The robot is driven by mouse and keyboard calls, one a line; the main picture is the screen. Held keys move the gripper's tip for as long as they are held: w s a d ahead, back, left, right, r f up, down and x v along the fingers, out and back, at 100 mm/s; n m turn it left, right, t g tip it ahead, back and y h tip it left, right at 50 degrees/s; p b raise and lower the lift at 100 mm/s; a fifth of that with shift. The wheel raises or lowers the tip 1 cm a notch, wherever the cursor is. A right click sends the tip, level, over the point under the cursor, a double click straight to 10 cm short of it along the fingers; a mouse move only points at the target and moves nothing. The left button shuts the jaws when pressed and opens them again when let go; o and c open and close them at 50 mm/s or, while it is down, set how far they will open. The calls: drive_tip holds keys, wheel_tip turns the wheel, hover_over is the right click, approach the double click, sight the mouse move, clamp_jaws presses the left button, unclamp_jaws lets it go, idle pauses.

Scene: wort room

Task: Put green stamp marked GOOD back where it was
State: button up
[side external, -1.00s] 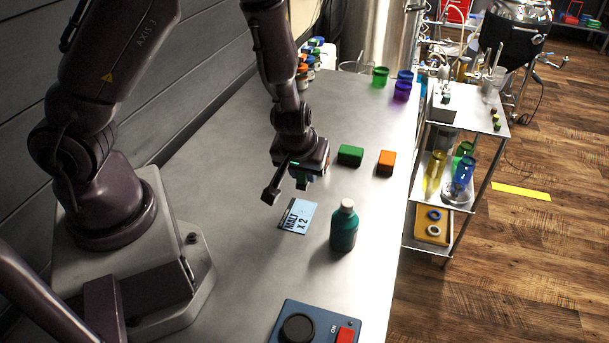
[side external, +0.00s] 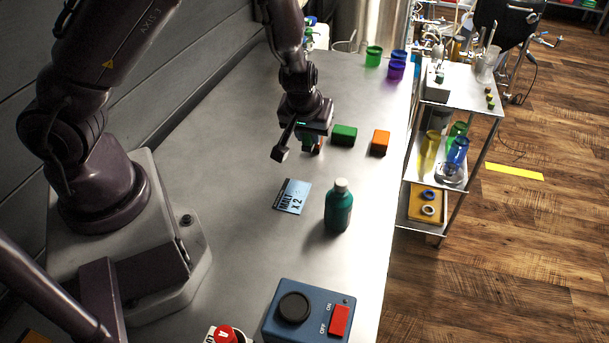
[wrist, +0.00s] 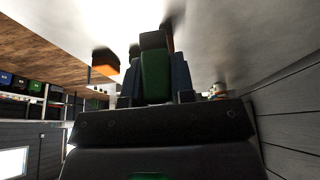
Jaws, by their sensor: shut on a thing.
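My gripper (side external: 309,146) is shut on a small green thing, which I take for the green stamp; no GOOD marking is readable. In the wrist view, the green stamp (wrist: 155,75) stands between the dark fingers. In the side view the gripper mostly hides it, and I cannot tell whether it touches the table. A green block (side external: 344,135) lies on the grey table just right of the gripper. An orange block (side external: 380,143) lies further right, and it also shows in the wrist view (wrist: 106,64).
A teal bottle (side external: 338,206) stands in front of the gripper, beside a blue MALT X 2 card (side external: 292,196). A blue switch box (side external: 308,311) is at the near edge. Green (side external: 373,57) and purple (side external: 396,70) cups stand at the far end. Mid-table left is clear.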

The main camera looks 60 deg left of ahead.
sight(313, 162)
drive_tip(key=x, duration=0.3)
drive_tip(key=shift+w+a+f, duration=0.1)
drive_tip(key=shift+w+a, duration=0.15)
drive_tip(key=shift+a, duration=0.1)
drive_tip(key=shift+d+f, duration=0.1)
drive_tip(key=shift+f, duration=2.2)
drive_tip(key=shift+f, duration=0.15)
drive_tip(key=o, duration=0.8)
drive_tip(key=shift+c, duration=0.2)
